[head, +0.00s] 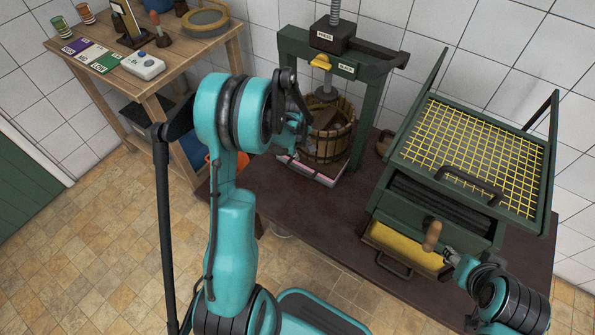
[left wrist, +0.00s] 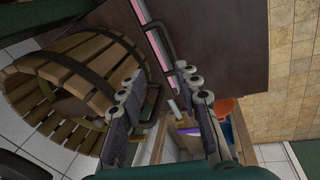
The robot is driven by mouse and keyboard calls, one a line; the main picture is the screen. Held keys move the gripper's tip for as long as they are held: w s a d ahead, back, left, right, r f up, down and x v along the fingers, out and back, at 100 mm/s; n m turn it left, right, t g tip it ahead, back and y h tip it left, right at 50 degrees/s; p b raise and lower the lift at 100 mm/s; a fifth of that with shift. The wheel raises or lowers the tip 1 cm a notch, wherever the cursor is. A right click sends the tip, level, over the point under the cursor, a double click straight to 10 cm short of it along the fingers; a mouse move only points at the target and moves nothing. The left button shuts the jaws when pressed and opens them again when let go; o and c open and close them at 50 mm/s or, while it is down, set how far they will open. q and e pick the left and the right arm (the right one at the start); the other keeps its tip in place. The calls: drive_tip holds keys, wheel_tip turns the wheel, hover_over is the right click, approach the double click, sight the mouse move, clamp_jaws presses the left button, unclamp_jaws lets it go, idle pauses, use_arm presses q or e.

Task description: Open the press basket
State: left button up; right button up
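The press basket (head: 336,138) is a round tub of wooden slats with dark bands, standing under the screw of the green press (head: 372,105). In the left wrist view the basket (left wrist: 80,70) fills the left side. My left gripper (head: 296,128) is at the basket's left side, partly hidden by my own wrist. In the left wrist view its two fingers (left wrist: 160,92) are apart, with a dark loop-like part (left wrist: 153,103) showing between them; I cannot tell whether they touch it. My right gripper (head: 453,258) is beside the wooden crank handle (head: 432,236); its fingers are too small to judge.
A pink-edged tray (head: 318,172) lies before the basket. A green machine with a yellow grid (head: 470,155) and a yellow drawer (head: 405,245) stands at right. A wooden side table (head: 165,68) is at back left. The dark tabletop (head: 290,205) is bare in front.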

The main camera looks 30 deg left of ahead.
use_arm(q)
drive_tip(key=n, duration=0.2)
approach(298, 170)
drive_tip(key=b+x, duration=0.4)
drive_tip(key=x, duration=0.4)
clamp_jaws()
